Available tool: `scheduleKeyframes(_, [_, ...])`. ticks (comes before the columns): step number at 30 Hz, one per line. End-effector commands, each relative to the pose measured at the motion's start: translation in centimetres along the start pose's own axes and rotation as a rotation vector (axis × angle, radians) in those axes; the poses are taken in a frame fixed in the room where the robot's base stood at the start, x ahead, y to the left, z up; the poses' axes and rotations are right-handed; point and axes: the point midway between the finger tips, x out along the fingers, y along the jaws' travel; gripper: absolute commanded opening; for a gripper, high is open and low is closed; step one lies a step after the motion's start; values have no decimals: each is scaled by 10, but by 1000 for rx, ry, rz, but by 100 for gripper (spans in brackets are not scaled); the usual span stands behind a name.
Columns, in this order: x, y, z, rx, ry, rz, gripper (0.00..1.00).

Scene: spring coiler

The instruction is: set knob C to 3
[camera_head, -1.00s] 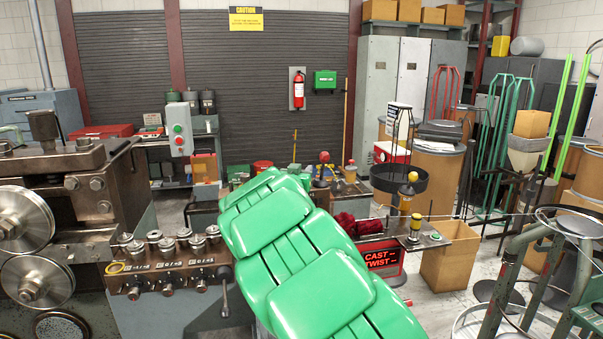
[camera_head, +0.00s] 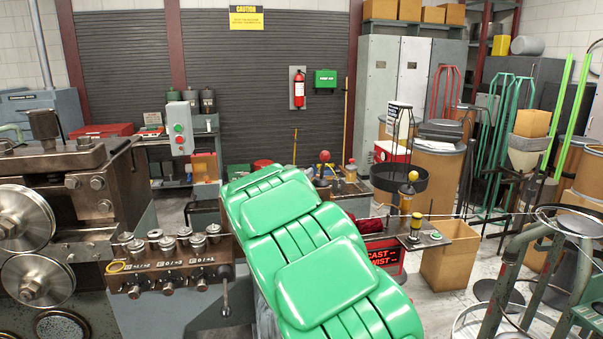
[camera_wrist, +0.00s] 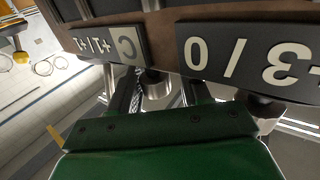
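In the wrist view, a plate (camera_wrist: 125,43) marked with an upside-down "C" and small figures sits at upper left. A metal knob (camera_wrist: 155,90) lies just below that plate. My gripper (camera_wrist: 160,96) has its two dark fingers apart on either side of this knob. I cannot tell whether they touch it. A second plate (camera_wrist: 250,57) at right carries an upside-down "0", a slash and a "3". Another knob (camera_wrist: 265,106) is partly seen below it. In the head view my green arm covers the gripper and this part of the panel.
In the head view, a brown panel (camera_head: 150,275) left of my arm has several metal knobs (camera_head: 184,234) on top, more on its front and a lever (camera_head: 225,300).

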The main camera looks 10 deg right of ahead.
Motion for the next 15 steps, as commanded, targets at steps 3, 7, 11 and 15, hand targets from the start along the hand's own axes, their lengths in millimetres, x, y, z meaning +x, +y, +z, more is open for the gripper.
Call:
scheduleKeyframes(3, [1,2,0,1,1,3,54])
scheduleKeyframes(7, [1,3,-1,2,2,5,54])
scheduleKeyframes(11, [0,3,-2,2,2,5,54])
scheduleKeyframes(15, [-10,3,-2,2,2,6,54])
